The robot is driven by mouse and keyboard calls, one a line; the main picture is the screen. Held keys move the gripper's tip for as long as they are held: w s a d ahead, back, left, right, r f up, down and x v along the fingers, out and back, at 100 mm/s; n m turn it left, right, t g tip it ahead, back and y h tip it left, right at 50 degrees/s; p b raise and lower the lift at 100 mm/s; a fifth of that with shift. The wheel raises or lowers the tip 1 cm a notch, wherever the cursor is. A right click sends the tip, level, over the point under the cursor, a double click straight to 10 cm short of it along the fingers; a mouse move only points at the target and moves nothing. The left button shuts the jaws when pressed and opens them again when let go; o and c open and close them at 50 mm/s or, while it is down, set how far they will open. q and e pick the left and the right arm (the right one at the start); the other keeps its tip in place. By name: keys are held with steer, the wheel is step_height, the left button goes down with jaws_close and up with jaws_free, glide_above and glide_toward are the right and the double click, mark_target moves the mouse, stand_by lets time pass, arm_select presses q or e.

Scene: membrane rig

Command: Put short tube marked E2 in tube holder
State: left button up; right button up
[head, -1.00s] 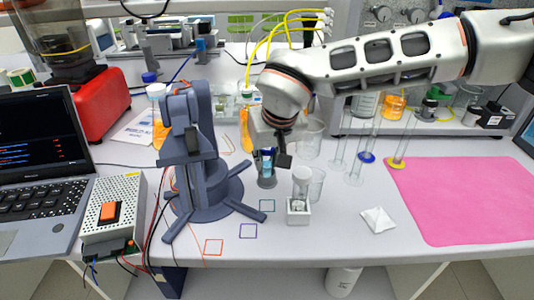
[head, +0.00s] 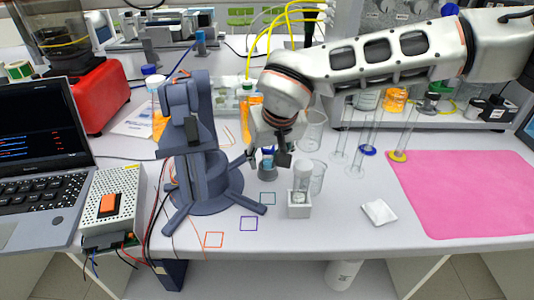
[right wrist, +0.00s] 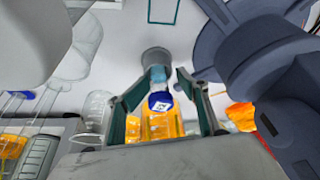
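The cap bears a small white mark that is too small to read. In the head view the tube is partly hidden by my right gripper (head: 267,157), and the grey holder (head: 267,174) shows just below. My left gripper is in neither view.
A blue-grey tripod stand (head: 205,165) is close on the left. A white square holder (head: 299,211) with a clear part stands at right, near a beaker (head: 318,178). A white packet (head: 379,212) and pink mat (head: 460,190) lie farther right. The front bench edge is clear.

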steer(key=shift+s+f, duration=0.25)
steer(key=shift+f, duration=0.15)
steer(key=shift+r, duration=0.5)
steer(key=v, duration=1.1)
steer(key=shift+r, duration=0.35)
